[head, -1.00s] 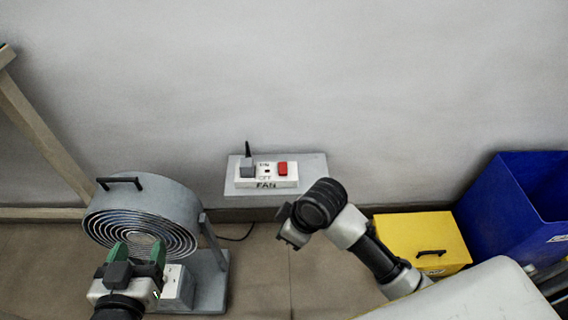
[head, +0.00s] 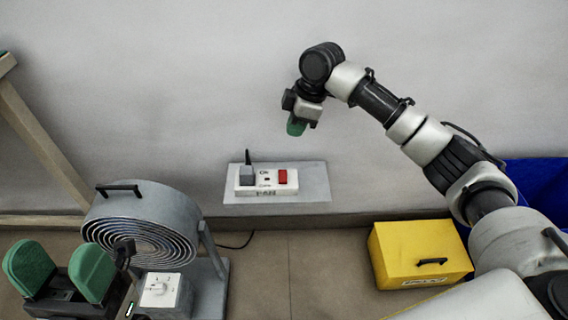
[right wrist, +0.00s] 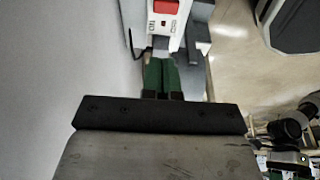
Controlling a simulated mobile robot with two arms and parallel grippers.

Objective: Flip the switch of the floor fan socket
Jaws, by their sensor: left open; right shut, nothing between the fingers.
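The fan socket (head: 268,179) is a white block on a grey wall plate, with a grey plug (head: 246,175) at its left and a red rocker switch (head: 282,177) at its right. The red switch also shows at the top of the right wrist view (right wrist: 166,7). My right gripper (head: 296,127) is shut and empty, in front of the wall and above the socket in the head view. Its green fingers (right wrist: 160,76) point toward the socket in the right wrist view. Whether they touch it cannot be told. My left gripper (head: 62,270) is open and empty, low at the left.
The grey floor fan (head: 143,220) stands left of the socket, with a white dial box (head: 160,290) on its base. A yellow box (head: 420,252) and a blue bin (head: 540,185) are at the right. The floor below the socket is clear.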

